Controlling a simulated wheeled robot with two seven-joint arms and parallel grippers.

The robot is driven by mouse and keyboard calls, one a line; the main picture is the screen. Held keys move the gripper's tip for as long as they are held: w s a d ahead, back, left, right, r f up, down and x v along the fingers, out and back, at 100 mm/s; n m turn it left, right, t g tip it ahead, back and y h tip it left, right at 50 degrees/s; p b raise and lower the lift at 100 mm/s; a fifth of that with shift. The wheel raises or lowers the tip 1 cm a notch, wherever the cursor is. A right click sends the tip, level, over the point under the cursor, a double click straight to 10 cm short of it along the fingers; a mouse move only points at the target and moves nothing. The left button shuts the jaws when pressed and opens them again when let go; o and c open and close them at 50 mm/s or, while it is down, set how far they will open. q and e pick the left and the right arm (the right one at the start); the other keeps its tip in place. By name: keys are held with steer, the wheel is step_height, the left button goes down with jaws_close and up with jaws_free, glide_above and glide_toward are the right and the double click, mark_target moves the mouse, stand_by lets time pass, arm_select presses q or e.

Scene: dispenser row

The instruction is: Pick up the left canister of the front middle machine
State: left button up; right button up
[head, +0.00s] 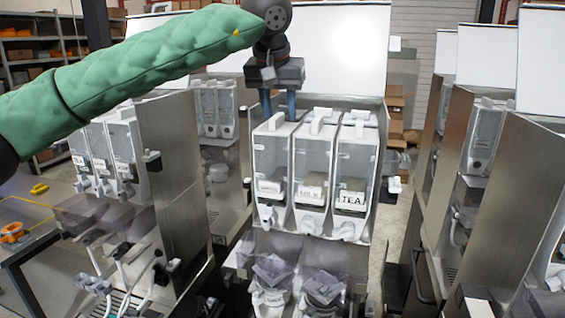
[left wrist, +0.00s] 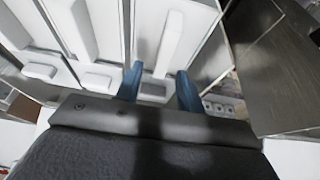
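The front middle machine holds three clear canisters with white lids side by side. The left canister (head: 271,165) stands upright in its place, left of the MILK canister (head: 310,163) and the TEA canister (head: 352,165). My left gripper (head: 278,112) points down over the left canister's lid, its blue fingers apart on either side of the raised lid handle (head: 276,121). In the left wrist view the fingers (left wrist: 159,76) are open, with the white lid handle (left wrist: 169,45) in line with the gap between them. Whether they touch it is unclear. My right gripper is not in view.
A left machine (head: 178,165) with a metal side panel and its own canisters stands close by. Another machine (head: 525,195) stands to the right. The raised white lid panel (head: 335,45) is behind the canisters. A table (head: 35,235) with orange tape is at far left.

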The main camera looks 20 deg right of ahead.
arm_select(q)
steer(key=shift+s, duration=0.1)
steer(key=shift+s+r, duration=0.1)
steer(key=c, duration=0.3)
jaws_close()
stand_by(0.8)
